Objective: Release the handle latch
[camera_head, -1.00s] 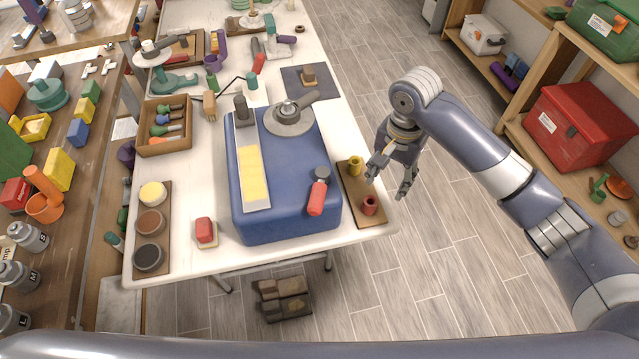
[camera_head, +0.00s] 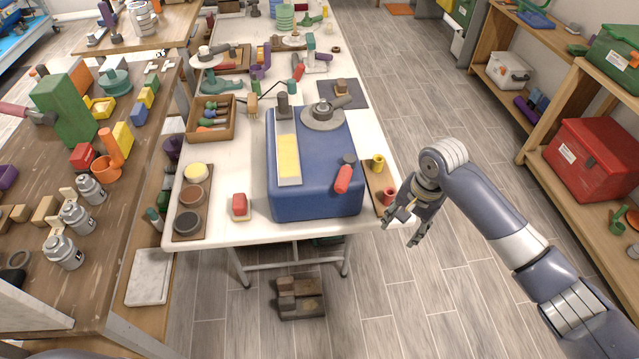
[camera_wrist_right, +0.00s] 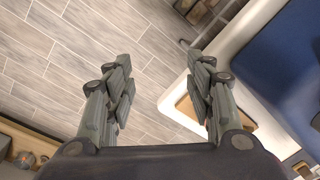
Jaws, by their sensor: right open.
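The blue case (camera_head: 311,190) stands on the white table. A red-handled lever with a dark tip (camera_head: 343,177) lies on its right front top. A grey round base with a dark lever (camera_head: 323,116) sits at its back, and a pale strip with a yellow panel (camera_head: 288,158) runs along its left. I cannot tell which of these is the handle latch. My right gripper (camera_head: 401,232) is open and empty over the floor, just off the table's right front corner. In the right wrist view its fingers (camera_wrist_right: 160,78) are apart, with the case (camera_wrist_right: 283,65) at upper right. My left gripper is out of view.
A brown board (camera_head: 378,190) with a yellow and a red cylinder lies between the case and my right gripper. Shelves with a red box (camera_head: 595,155) stand on the right. The floor (camera_head: 420,130) between is clear. Wooden blocks (camera_head: 300,297) lie under the table.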

